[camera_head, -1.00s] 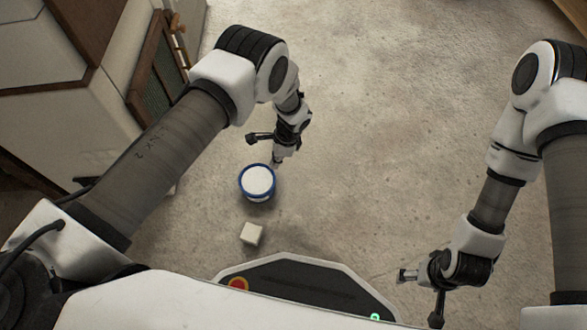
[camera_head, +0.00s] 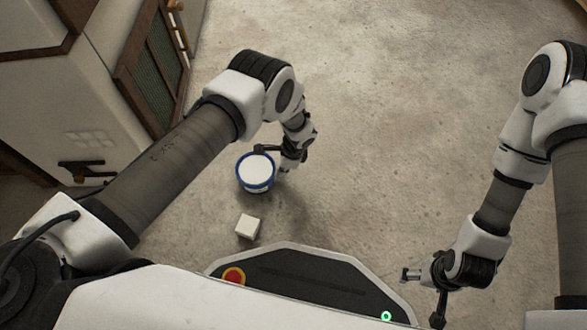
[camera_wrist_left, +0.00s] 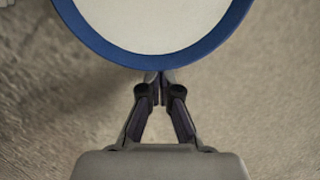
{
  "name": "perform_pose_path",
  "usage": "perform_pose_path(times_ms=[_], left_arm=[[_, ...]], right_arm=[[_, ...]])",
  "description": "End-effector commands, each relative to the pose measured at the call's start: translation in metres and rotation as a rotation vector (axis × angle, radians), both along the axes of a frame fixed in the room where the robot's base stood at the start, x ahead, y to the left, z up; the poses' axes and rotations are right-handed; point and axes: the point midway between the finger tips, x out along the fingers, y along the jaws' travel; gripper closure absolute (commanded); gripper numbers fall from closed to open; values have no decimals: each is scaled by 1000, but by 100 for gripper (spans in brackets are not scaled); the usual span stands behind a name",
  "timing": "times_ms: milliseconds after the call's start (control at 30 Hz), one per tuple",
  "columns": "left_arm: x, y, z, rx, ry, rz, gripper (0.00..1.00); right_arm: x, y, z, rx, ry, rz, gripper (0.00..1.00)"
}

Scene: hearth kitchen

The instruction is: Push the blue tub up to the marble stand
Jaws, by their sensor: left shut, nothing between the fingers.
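The blue tub (camera_head: 256,173) with a white top stands upright on the floor left of centre in the head view. Its blue rim (camera_wrist_left: 155,62) fills the top of the left wrist view. A small white block (camera_head: 247,227), which looks like the marble stand, sits nearer my base, with a gap of floor between it and the tub. My left gripper (camera_head: 283,172) is at the tub's right side. In the wrist view its shut, empty fingertips (camera_wrist_left: 160,78) are at the rim; I cannot tell whether they touch. My right gripper (camera_head: 408,275) is far from both, at the lower right.
A white cabinet (camera_head: 95,140) with wooden-framed doors stands at the left. The concrete floor (camera_head: 400,130) is clear in the middle and to the right. My own base lies just below the white block.

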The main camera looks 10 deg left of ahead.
Motion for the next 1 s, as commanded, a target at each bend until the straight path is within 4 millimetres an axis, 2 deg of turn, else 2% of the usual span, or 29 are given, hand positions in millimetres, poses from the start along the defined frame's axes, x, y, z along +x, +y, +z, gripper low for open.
perform_pose_path(times_ms=[100,433,533,667,1000], left_arm=[[-3,7,-1,1,1,-1,100],[-3,9,1,0,1,0,100],[-5,18,2,0,2,4,100],[-12,46,4,2,4,5,100],[-39,145,5,1,5,6,100]], right_arm=[[0,0,-3,0,0,-1,17],[0,0,-2,0,1,-1,17],[0,0,1,0,1,0,17],[-1,0,9,0,2,1,17],[-2,1,38,1,6,7,17]])
